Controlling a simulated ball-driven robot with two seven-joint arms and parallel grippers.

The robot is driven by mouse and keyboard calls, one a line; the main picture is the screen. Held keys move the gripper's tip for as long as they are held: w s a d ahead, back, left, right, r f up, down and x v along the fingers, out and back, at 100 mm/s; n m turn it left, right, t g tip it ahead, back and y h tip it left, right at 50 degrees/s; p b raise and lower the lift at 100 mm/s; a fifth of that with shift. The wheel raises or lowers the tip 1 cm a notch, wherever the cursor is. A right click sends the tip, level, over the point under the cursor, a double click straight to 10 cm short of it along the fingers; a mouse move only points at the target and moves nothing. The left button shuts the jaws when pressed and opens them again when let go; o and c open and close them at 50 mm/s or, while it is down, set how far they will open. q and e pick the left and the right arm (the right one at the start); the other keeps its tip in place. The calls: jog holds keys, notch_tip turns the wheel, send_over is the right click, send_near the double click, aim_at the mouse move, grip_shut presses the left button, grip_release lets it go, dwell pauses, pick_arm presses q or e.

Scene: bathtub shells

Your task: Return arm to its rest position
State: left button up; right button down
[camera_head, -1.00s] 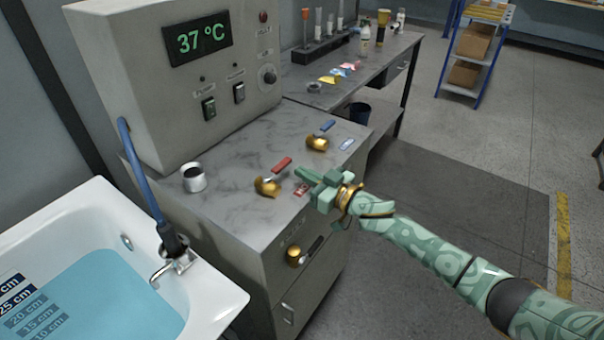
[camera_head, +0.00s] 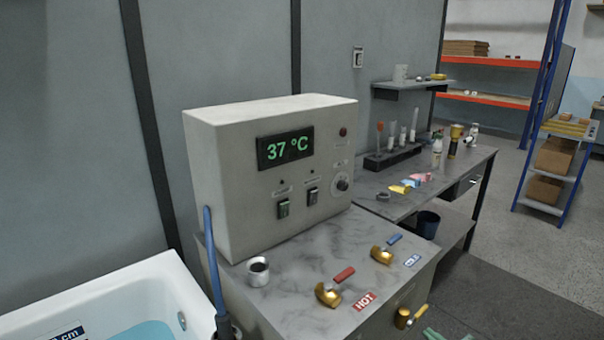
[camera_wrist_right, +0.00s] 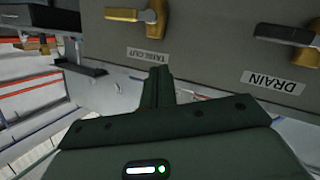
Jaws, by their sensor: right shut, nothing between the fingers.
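The rest of my right arm is out of the head view. My left gripper is in neither view.
A bathtub (camera_head: 150,285) stands at left, a side bench (camera_head: 455,175) at right.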

jog(key=s+d+f+m+g+h, duration=0.1)
jog(key=s+d+f+g+h, duration=0.1)
jog(key=s+f, duration=0.35)
jog(key=s+d+f+g+h, duration=0.1)
jog(key=s+d+f+h, duration=0.1)
jog(key=f, duration=0.7)
jog(key=s+f+m+g+h, duration=0.1)
jog(key=s+f+g, duration=0.4)
jog(key=s+f, duration=1.15)
jog(key=s+a+f+g, duration=0.2)
jog(key=s+a, duration=0.1)
jog(key=s, duration=0.7)
jog(key=s+a+f+m+g, duration=0.1)
jog(key=s+a, duration=0.3)
jog(key=s, duration=0.6)
jog(key=s+a+f+g, duration=0.2)
jog(key=s+a+g, duration=0.1)
jog(key=s, duration=0.8)
jog(key=shift+a+f+m, duration=0.35)
jog(key=shift+a+m, duration=0.05)
jog(key=shift+a, duration=0.25)
